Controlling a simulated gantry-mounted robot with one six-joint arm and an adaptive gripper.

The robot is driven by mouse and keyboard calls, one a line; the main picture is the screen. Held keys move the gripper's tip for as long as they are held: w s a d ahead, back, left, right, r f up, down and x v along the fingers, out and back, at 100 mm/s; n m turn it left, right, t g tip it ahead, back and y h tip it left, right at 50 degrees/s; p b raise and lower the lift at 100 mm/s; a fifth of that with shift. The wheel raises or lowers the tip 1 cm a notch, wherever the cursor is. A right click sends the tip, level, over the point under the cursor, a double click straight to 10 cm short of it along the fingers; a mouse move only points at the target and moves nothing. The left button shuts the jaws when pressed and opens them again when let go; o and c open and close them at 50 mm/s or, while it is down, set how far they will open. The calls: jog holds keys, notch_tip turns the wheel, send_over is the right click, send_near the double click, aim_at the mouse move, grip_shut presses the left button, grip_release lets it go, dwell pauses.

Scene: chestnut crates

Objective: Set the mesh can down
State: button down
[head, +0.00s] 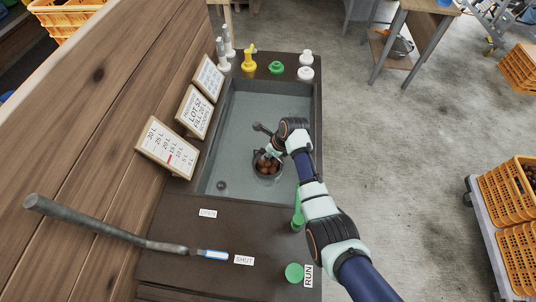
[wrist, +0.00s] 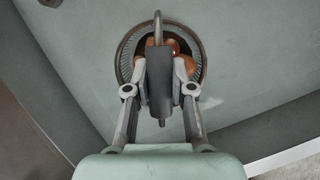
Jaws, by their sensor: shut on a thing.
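The mesh can (head: 267,178) is a dark round can with several brown chestnuts (head: 266,166) in it. It is in the grey basin (head: 235,120), near the basin's front end. In the wrist view the mesh can (wrist: 127,58) has an open top, and chestnuts (wrist: 187,63) show behind the fingers. My gripper (head: 268,151) is over the can. I cannot tell whether the can's base touches the basin floor.
A drain hole (head: 221,185) shows left of the can. A long lever (head: 120,226) lies across the brown counter by the SHUT label (head: 244,260). White boards (head: 168,148) stand along the left side. Yellow (head: 249,62) and green knobs (head: 276,67) are at the back. The basin's middle is clear.

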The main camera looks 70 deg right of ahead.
jog(key=shift+w+r, duration=0.1)
jog(key=c, duration=1)
grip_release()
jog(key=p+v, duration=0.4)
jog(key=v, duration=0.8)
